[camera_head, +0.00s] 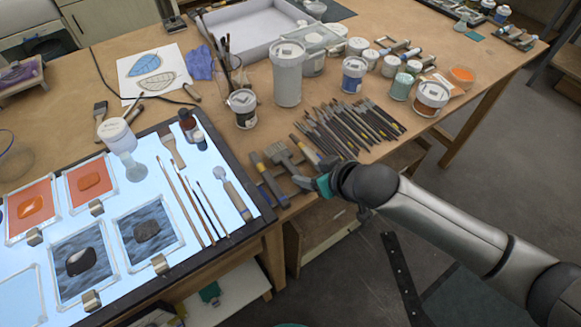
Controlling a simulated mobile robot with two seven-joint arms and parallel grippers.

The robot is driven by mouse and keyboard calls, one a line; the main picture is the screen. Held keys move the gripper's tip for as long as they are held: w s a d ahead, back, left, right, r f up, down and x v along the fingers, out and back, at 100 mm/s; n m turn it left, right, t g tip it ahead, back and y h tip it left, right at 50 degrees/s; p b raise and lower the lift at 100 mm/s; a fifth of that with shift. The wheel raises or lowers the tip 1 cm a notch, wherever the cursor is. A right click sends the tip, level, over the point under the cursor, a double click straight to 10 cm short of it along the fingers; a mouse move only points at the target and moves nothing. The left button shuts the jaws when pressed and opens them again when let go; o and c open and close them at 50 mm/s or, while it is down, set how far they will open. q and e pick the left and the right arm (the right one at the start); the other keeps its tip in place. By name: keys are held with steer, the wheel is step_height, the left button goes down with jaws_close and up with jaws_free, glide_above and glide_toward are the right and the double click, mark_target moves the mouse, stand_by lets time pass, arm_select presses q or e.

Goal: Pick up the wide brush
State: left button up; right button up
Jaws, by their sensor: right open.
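My right gripper (308,182) is open at the front edge of the wooden table, its fingers pointing left. A wide brush (283,157) with a broad grey head lies just beyond it, its handle running toward the fingers. The gripper partly hides the handle end, and I cannot tell whether the fingers touch it. Two other wide-headed brushes show: one on the light panel (170,148) and one at the table's left (100,112). My left gripper is not in view.
Other tools (265,175) lie close left of the gripper. Many thin brushes (350,128) lie just behind it, with jars and a tall white container (287,75) farther back. The lit panel (240,222) holds glass pieces and slim brushes. Open floor lies right of the table.

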mark_target(295, 171)
steer(key=shift+a+r+x, duration=0.1)
steer(key=shift+a+x, duration=0.1)
steer(key=shift+x, duration=1.2)
steer(key=shift+a+r+x, duration=0.1)
steer(key=shift+a+x, duration=0.1)
steer(key=shift+x, duration=1.2)
steer(key=shift+s, duration=0.1)
jaws_close()
